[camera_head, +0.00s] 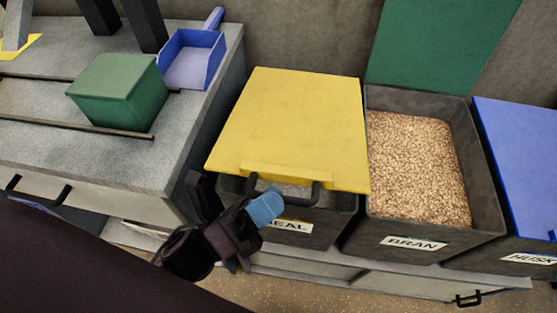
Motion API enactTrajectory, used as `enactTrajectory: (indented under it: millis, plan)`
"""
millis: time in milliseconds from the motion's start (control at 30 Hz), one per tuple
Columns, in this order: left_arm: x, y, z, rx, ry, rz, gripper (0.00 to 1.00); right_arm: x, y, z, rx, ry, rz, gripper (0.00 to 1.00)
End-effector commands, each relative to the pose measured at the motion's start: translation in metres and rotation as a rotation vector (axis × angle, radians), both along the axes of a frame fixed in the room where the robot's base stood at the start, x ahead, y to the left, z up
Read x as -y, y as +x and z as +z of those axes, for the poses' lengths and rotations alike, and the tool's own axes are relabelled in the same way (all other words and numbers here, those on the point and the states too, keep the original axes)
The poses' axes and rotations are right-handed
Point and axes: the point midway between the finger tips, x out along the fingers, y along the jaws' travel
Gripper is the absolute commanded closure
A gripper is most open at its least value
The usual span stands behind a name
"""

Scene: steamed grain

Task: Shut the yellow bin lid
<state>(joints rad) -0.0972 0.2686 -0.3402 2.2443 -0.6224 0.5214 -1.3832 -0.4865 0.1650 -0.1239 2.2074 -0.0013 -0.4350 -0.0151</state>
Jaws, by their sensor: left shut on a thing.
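The yellow lid (290,115) lies over the bin labelled "...EAL" (318,222), with its front edge a little above the bin's front rim. A narrow view into the bin shows below that edge, so the lid looks slightly raised. A black bar handle (312,194) hangs at the lid's front edge. My left gripper (266,206), with blue fingertips, is at the left end of this handle and shut on it. The gripper covers part of the handle and of the label. My right gripper is out of view.
To the right stands the open BRAN bin (487,205), full of grain, its green lid (440,45) raised. A blue lid (520,150) covers the HUSK bin beyond. On the left, a grey counter (195,135) holds a green box (120,92) and a blue scoop (190,62).

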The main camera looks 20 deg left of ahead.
Motion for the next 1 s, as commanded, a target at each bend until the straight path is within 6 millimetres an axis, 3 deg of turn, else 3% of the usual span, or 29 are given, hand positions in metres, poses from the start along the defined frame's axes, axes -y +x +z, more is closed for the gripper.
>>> enactTrajectory:
  millis: [33,200,767,800,933,1000]
  plan:
    - [-0.001,0.001,-0.017,-0.022,0.001,0.008,1.0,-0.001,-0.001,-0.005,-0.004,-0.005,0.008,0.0]
    - [-0.001,-0.001,-0.031,-0.015,0.001,0.008,1.0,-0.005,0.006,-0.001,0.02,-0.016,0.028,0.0]
    - [-0.001,-0.001,-0.036,-0.005,0.002,0.011,1.0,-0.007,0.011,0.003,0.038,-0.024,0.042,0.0]
    - [-0.001,-0.001,-0.036,-0.005,0.002,0.011,0.81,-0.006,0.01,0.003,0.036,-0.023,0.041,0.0]
    - [-0.001,-0.001,-0.035,-0.004,0.001,0.009,0.61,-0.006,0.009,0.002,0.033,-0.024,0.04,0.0]
    - [0.0,-0.002,-0.035,-0.004,0.002,0.007,0.6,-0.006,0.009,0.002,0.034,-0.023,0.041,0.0]
